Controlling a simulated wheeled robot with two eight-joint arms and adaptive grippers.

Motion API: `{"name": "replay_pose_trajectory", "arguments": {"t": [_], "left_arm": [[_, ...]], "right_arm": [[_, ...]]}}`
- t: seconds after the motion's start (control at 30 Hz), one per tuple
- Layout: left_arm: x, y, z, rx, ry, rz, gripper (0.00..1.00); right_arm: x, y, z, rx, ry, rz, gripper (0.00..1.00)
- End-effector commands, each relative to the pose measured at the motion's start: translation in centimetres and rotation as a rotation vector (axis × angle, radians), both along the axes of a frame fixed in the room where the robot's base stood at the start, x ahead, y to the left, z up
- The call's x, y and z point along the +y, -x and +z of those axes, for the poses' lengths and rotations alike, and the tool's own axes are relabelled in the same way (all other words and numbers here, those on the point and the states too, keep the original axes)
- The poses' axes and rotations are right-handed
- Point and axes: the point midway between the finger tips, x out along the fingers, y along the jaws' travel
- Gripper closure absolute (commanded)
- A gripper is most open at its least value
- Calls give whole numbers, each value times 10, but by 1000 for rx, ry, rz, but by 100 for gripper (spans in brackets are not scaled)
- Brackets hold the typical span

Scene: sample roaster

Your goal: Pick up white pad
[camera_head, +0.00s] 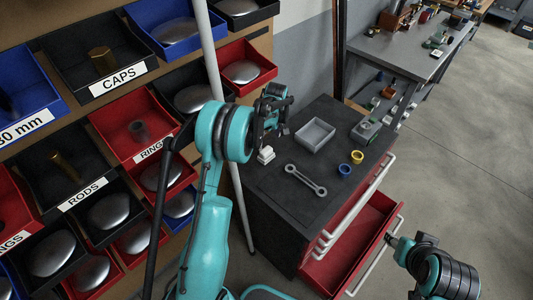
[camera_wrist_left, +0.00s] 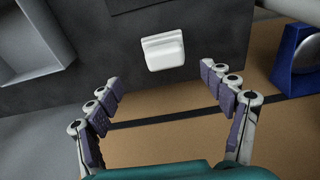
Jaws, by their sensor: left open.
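The white pad (camera_head: 265,155) lies on the dark top of the tool cabinet (camera_head: 275,202), near its left edge. It also shows in the left wrist view (camera_wrist_left: 163,50), beyond the fingertips and between their lines. My left gripper (camera_head: 273,122) is above and close to the pad, with its fingers spread and nothing between them. In the left wrist view the open left gripper (camera_wrist_left: 160,77) is apart from the pad. My right gripper (camera_head: 393,241) is at the lower right by the open drawer; its finger state is unclear.
A wrench (camera_head: 306,180), a grey tray (camera_head: 315,134), a blue ring (camera_head: 345,169) and a yellow ring (camera_head: 357,156) sit on the cabinet. The red drawer (camera_head: 350,235) stands open. Bin shelves fill the left; a pale pole (camera_head: 209,45) stands behind my left arm.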

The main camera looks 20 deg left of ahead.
Motion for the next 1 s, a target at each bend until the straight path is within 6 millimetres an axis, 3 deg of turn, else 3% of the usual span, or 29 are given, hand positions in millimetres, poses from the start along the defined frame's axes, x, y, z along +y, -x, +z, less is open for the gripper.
{"name": "replay_pose_trajectory", "arguments": {"t": [0.37,0.6,0.87,1.0], "left_arm": [[5,1,-41,4,0,11,19],[8,4,-78,3,0,9,19],[9,4,-81,3,0,9,19],[9,4,-81,3,0,9,53]], "right_arm": [[0,0,-15,0,0,0,60],[0,0,-33,0,0,0,60],[0,0,-32,0,0,0,60],[0,0,-32,0,0,0,60]]}}
